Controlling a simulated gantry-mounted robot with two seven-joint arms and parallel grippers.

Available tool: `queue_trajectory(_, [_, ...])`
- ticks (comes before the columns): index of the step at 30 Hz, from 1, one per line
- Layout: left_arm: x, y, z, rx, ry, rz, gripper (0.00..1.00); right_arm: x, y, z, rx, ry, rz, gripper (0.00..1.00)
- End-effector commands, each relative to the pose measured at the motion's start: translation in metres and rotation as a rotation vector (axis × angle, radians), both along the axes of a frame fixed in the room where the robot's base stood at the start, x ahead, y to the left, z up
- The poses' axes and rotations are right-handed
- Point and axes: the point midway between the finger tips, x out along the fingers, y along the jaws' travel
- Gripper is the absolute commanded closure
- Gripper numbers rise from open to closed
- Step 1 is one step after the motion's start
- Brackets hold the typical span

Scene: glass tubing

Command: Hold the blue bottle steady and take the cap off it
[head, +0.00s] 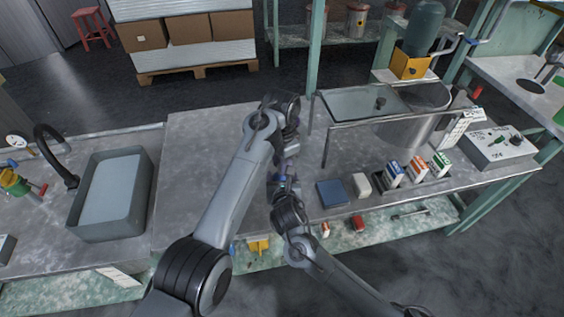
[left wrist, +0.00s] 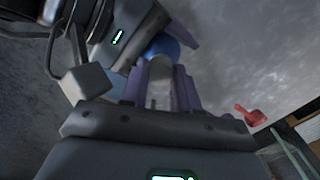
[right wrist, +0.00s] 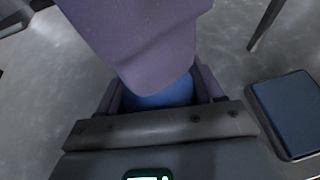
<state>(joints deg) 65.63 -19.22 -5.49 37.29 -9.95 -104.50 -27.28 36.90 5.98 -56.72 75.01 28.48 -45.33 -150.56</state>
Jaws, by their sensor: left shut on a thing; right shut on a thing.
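The blue bottle (right wrist: 162,96) shows as a rounded blue shape between the purple fingers of my right gripper (head: 283,184), which is shut on it. In the left wrist view the bottle (left wrist: 164,45) shows beyond the fingertips of my left gripper (head: 289,160). The two grippers meet closely above the bench, and a left finger covers much of the bottle in the right wrist view. In the head view the arms hide most of the bottle.
A dark blue pad (head: 332,193) and a white block (head: 361,184) lie right of the grippers. Several small boxes (head: 394,174) stand farther right. A glass-topped stand (head: 362,103) is behind them. A grey sink (head: 112,194) is at the left. The bench between sink and arms is clear.

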Motion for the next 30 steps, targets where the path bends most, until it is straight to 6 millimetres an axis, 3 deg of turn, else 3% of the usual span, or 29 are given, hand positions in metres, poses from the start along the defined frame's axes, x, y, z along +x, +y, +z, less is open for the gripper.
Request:
queue_trajectory(1, [0.0, 0.0, 0.0, -0.001, -0.002, -0.001, 1.0, -0.001, 0.001, 0.0, 0.0, 0.001, 0.002, 1.0])
queue_trajectory(2, [0.0, 0.0, 0.001, -0.001, -0.002, -0.001, 0.67, -0.001, 0.001, 0.0, 0.0, 0.001, 0.002, 1.0])
queue_trajectory(6, [0.0, 0.0, 0.0, 0.0, -0.001, -0.003, 0.46, -0.001, 0.001, 0.0, 0.0, 0.001, 0.002, 1.0])
queue_trajectory(17, [0.0, -0.001, 0.005, 0.0, 0.0, -0.006, 0.45, 0.0, 0.0, 0.0, -0.001, 0.001, 0.0, 1.0])
queue_trajectory(30, [0.0, -0.002, 0.046, 0.0, -0.004, -0.008, 0.47, 0.0, 0.0, -0.001, -0.003, 0.002, 0.001, 1.0])
